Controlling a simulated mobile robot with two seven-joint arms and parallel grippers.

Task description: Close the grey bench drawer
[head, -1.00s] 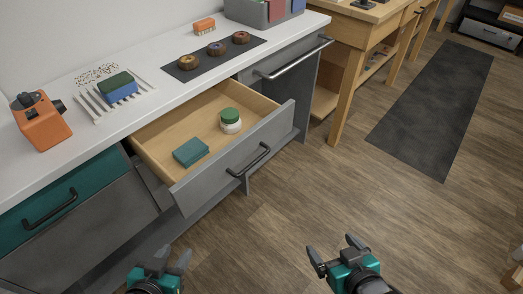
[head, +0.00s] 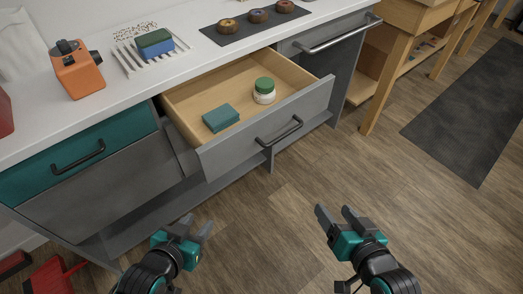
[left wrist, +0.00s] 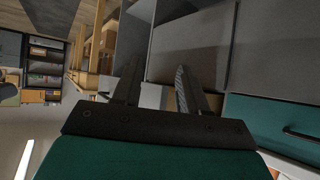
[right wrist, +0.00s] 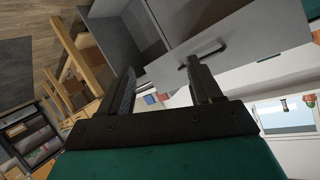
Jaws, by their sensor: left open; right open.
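The grey bench drawer (head: 265,131) is pulled well out from under the white counter in the head view. It has a dark bar handle (head: 279,131) on its front. Inside lie a teal block (head: 220,117) and a jar with a green lid (head: 264,91). My left gripper (head: 191,225) is open and empty, low in front of the drawer's left end. My right gripper (head: 335,212) is open and empty, in front and to the right of the drawer. In the right wrist view the drawer front (right wrist: 235,35) shows beyond the fingers. Neither gripper touches the drawer.
A teal drawer front (head: 80,165) is shut at the left. On the counter (head: 190,55) are an orange device (head: 77,70), a rack with a sponge (head: 153,48) and a dark mat (head: 240,34) with several round pieces. A red object (head: 58,277) is on the floor at lower left. The wooden floor ahead is clear.

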